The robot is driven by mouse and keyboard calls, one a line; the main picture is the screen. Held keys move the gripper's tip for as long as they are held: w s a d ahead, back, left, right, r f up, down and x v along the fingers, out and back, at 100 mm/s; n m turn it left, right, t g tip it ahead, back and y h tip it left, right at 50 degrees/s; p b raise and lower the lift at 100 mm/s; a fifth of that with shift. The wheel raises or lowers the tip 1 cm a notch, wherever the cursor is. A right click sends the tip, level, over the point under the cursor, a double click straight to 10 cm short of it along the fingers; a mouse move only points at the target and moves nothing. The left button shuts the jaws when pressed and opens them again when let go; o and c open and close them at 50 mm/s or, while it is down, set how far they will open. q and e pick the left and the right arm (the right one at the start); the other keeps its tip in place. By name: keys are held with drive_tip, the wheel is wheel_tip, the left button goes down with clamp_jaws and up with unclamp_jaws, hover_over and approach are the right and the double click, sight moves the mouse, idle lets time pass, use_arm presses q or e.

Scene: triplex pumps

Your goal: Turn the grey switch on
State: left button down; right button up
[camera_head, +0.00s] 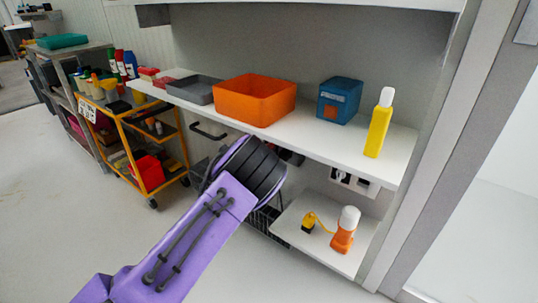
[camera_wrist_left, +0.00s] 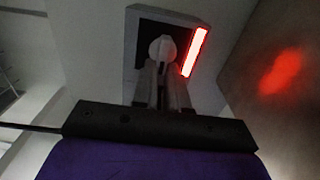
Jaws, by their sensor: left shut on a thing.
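The switch (camera_wrist_left: 162,46) shows in the left wrist view as a rounded pale grey knob in a dark square recess of a grey housing (camera_wrist_left: 131,55). A lit red strip (camera_wrist_left: 194,52) runs along the right of the recess. My left gripper (camera_wrist_left: 162,72) is shut on the knob, with its fingers close together around its lower part. In the head view my purple left arm reaches in from the lower left; its dark wrist hides the fingertips and the switch. My right gripper is in neither view.
A white shelf (camera_head: 312,139) above my wrist holds an orange bin (camera_head: 254,101), a blue box (camera_head: 340,99) and a yellow bottle (camera_head: 379,126). A lower shelf (camera_head: 290,231) holds an orange bottle (camera_head: 343,237). A yellow cart (camera_head: 140,122) stands left. A red glow (camera_wrist_left: 283,70) shows on a surface beside the housing.

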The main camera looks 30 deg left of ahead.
use_arm(q)
drive_tip(key=shift+f, duration=0.1)
idle(0.5)
drive_tip(key=c, duration=1.2)
unclamp_jaws()
drive_tip(key=shift+o, duration=0.2)
drive_tip(key=s+p, duration=0.2)
drive_tip(key=s, duration=0.8)
drive_tip(key=shift+s+a, duration=0.3)
drive_tip(key=shift+a, duration=0.15)
